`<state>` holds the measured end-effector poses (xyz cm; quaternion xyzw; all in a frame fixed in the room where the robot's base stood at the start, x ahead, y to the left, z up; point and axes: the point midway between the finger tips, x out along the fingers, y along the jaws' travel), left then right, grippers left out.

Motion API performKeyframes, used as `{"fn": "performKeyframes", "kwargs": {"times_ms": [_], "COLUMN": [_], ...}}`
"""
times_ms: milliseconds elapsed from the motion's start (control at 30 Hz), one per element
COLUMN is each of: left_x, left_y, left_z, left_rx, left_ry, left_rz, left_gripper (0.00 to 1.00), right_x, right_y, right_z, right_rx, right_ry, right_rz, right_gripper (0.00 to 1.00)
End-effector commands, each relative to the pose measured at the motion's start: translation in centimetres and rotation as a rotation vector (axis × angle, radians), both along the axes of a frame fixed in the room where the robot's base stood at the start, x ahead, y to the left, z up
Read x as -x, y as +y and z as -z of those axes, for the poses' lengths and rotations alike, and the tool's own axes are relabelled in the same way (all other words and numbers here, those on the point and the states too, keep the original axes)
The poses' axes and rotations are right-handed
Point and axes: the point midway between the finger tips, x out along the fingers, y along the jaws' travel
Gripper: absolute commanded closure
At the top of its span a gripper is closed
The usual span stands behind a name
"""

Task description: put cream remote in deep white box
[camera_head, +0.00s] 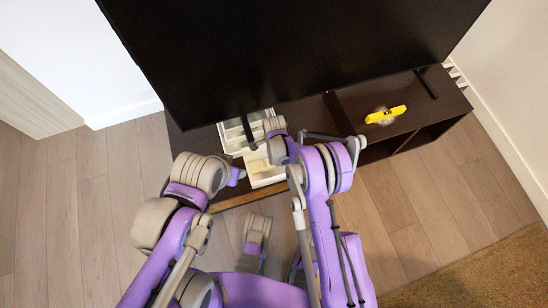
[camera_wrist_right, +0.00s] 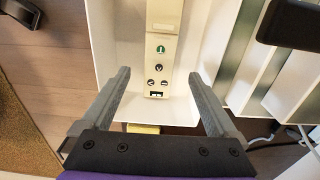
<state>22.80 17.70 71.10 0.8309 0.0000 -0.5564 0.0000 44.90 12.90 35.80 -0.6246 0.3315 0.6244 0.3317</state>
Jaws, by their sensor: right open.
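The cream remote (camera_wrist_right: 162,50) shows in the right wrist view, lying lengthwise within the outline of the deep white box (camera_wrist_right: 108,40), with its button end toward me. My right gripper (camera_wrist_right: 160,80) is open, its fingers on either side of the remote's near end, not closed on it. In the head view the white box (camera_head: 263,172) sits at the front of the dark stand, partly covered by my right arm; the remote cannot be made out there. My left gripper (camera_head: 237,175) is left of the box, its jaws too small to judge.
A white compartment tray (camera_head: 233,136) stands behind the box, with a black object (camera_head: 248,130) over it. A large TV overhangs the dark stand (camera_head: 350,100). A yellow object (camera_head: 385,115) lies on the stand's right. Wood floor (camera_head: 400,200) in front is clear.

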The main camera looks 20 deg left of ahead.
Motion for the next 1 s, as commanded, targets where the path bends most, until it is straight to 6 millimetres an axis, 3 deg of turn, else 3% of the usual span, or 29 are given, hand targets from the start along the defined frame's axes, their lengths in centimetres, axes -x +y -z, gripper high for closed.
{"fn": "performKeyframes", "kwargs": {"times_ms": [100, 233, 700, 767, 867, 1000], "left_x": [0.1, 0.1, 0.1, 0.1, 0.1, 0.1], "left_y": [0.0, 0.0, 0.0, 0.0, 0.0, 0.0], "left_z": [-0.7, -1.0, -1.1, -1.1, -1.1, -1.1], "left_rx": [0.000, 0.000, 0.000, 0.000, 0.000, 0.000], "left_ry": [-0.002, -0.003, -0.004, -0.004, -0.004, -0.004], "left_rz": [0.000, 0.000, 0.000, 0.000, 0.000, 0.000], "left_gripper": [0.50, 0.50, 0.50, 0.50, 0.50, 0.50], "right_x": [0.0, 0.0, -0.3, -0.7, -1.4, -1.6], "right_y": [0.0, 0.0, -0.5, -1.3, -3.6, -8.1], "right_z": [-2.5, -4.1, -5.9, -7.3, -11.1, -17.8], "right_rx": [0.000, 0.000, -0.002, -0.005, -0.013, -0.024], "right_ry": [0.000, 0.000, -0.003, -0.010, -0.031, -0.073], "right_rz": [0.000, 0.000, -0.009, -0.028, -0.083, -0.196], "right_gripper": [0.06, 0.06, 0.06, 0.06, 0.06, 0.06]}}
